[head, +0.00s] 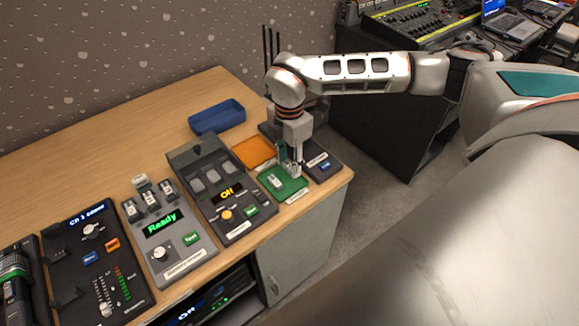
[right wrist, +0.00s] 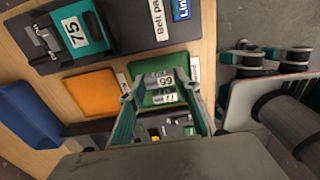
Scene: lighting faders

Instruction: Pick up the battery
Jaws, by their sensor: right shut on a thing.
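My right gripper (head: 292,170) points down over a green mat (head: 296,187) near the table's right end. In the right wrist view, the gripper (right wrist: 160,92) has its fingers on both sides of a grey battery (right wrist: 165,82) with a white number label, and is shut on it. A second white label shows just below it; I cannot tell whether it is on the same battery. In the head view, a small grey piece with a white label (head: 275,182) is on the mat, left of the fingers. The fingers partly hide the held battery. My left gripper is not in view.
An orange mat (head: 254,152) and a blue tray (head: 217,117) lie behind the green mat. A dark device (head: 323,166) stands close on the right. A black panel (head: 218,190) and a grey "Ready" unit (head: 165,240) stand left. The table's back left is bare.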

